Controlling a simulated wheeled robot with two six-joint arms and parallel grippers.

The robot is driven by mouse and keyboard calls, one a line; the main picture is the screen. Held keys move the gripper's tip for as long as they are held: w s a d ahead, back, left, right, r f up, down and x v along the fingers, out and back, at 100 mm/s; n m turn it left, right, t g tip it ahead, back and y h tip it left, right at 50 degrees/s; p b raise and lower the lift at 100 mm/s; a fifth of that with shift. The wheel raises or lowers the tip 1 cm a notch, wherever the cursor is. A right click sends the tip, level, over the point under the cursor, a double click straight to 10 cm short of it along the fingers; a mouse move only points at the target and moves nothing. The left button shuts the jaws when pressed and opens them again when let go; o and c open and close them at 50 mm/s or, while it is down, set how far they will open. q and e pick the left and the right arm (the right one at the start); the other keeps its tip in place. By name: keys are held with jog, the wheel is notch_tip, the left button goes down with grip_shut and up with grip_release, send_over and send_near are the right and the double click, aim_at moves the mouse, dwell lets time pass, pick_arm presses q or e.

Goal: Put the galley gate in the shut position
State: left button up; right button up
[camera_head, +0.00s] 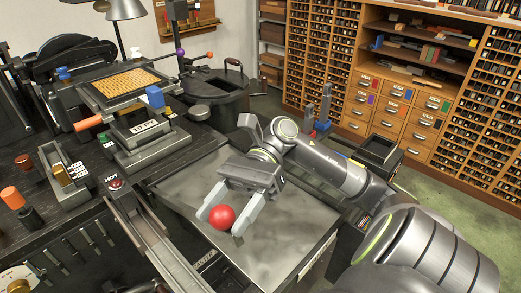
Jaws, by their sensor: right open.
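A red ball-shaped knob (222,217) shows between the two fingers of my right gripper (230,218), above the pale metal tray-like surface. The fingers are apart, one on each side of the knob; I cannot tell whether either touches it. What the knob is fixed to is hidden, and I cannot tell for sure whether it belongs to the galley gate. A long metal channel (158,243) runs beside the tray toward the bottom of the view. No gate plate can be clearly made out. My left gripper is not in view.
The pale tray surface (185,187) is mostly clear around the gripper. Wooden type cabinets (385,107) stand behind.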

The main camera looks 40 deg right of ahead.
jog(key=b+v, duration=0.2)
jog(key=v, duration=1.2)
jog(key=shift+w+d, duration=0.1)
jog(key=shift+d, duration=0.05)
